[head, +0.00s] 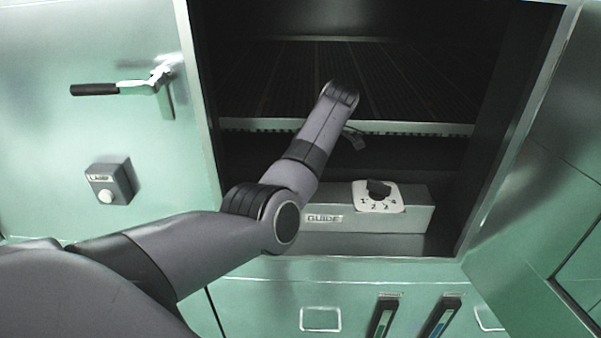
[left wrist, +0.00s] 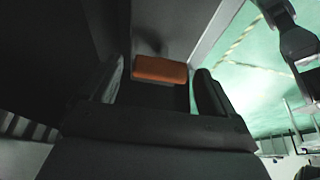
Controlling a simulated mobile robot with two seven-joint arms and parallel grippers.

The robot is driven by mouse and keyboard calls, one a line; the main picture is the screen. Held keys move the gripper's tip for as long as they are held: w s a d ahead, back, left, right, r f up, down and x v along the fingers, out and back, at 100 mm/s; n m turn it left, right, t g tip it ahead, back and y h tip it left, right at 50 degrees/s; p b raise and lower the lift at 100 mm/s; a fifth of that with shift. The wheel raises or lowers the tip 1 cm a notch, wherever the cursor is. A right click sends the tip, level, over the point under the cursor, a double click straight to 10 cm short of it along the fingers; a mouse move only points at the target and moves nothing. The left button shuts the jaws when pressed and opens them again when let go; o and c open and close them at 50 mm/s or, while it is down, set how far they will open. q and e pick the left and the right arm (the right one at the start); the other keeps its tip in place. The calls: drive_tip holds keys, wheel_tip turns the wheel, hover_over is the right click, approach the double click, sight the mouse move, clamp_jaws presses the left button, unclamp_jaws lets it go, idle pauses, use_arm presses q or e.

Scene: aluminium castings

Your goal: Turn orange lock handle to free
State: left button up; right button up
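The orange lock handle (left wrist: 159,69) shows in the left wrist view as a short orange block on a dark mount. My left gripper (left wrist: 160,76) points at it, with one finger on each side of the handle. The fingers are apart, and dark gaps seem to show beside the handle; I cannot tell whether either finger touches it. In the head view my left arm reaches into the dark open cabinet, and the orange handle is not visible there.
The cabinet has a slatted shelf (head: 420,128) and a grey GUIDE box (head: 340,219) with a black knob (head: 379,188). A black-handled latch (head: 95,89) and a grey button box (head: 110,181) are on the green panel at left. An open green door (head: 545,160) stands at right.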

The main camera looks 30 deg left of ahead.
use_arm(q)
drive_tip(key=v, duration=0.7)
idle(0.6)
